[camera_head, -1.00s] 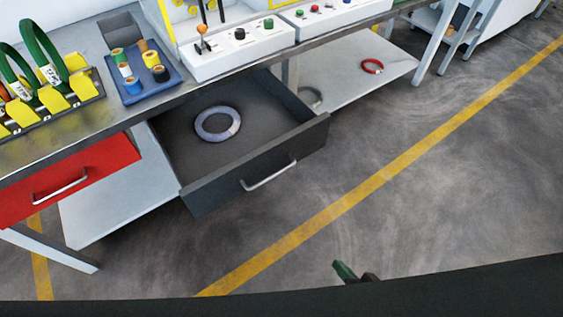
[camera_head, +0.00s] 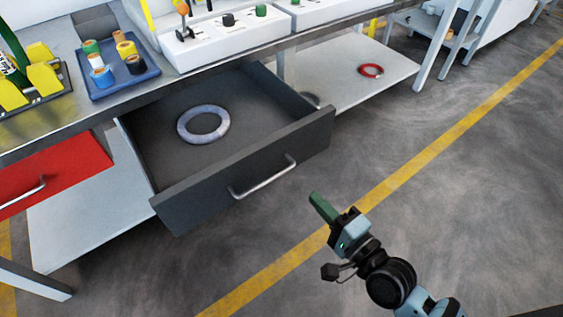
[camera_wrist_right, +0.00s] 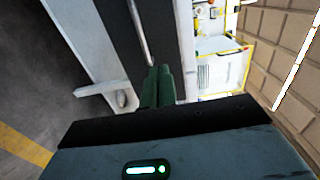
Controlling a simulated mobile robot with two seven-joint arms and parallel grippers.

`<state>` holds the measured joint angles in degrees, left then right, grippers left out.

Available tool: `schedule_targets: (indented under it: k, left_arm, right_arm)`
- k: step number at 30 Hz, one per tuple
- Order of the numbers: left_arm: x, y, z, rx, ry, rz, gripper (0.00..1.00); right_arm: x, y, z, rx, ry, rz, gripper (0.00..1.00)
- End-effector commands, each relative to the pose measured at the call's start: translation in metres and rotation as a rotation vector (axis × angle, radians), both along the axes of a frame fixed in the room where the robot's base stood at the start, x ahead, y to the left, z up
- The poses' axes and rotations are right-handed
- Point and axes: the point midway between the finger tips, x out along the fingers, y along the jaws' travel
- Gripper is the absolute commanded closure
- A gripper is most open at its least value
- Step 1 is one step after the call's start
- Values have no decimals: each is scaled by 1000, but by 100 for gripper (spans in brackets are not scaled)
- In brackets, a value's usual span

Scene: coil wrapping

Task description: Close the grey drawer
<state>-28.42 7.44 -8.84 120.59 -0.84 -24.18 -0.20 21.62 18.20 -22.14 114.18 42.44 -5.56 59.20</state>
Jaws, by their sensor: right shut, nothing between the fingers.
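The grey drawer (camera_head: 245,165) is pulled out under the workbench, with a pale ring-shaped coil (camera_head: 203,124) lying inside it. Its metal bar handle (camera_head: 263,178) is on the front panel. My right gripper (camera_head: 322,207) has green fingers and is shut and empty. It is in front of the drawer, to the right of the handle and apart from it. In the right wrist view the green fingers (camera_wrist_right: 158,88) are together, with the drawer's dark front (camera_wrist_right: 115,30) and its handle (camera_wrist_right: 140,35) beyond them. My left gripper is not in view.
A red drawer (camera_head: 55,175) is at left. The bench top holds a blue tray (camera_head: 118,75) of spools and white control boxes (camera_head: 225,40). A red coil (camera_head: 370,71) lies on the lower shelf (camera_head: 345,75). The floor before the drawer is open, with a yellow line (camera_head: 440,140).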

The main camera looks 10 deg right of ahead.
Motion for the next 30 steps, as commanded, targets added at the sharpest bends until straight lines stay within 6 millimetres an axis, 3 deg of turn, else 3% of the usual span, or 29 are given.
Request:
schedule_targets:
  k: [18,24,30]
  left_arm:
    - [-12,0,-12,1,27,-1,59]
    - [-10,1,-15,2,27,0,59]
    - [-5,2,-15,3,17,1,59]
  right_arm:
    - [91,53,0,0,-1,0,100]
    - [110,64,-1,-2,-1,0,100]
    - [116,68,0,-2,0,1,100]
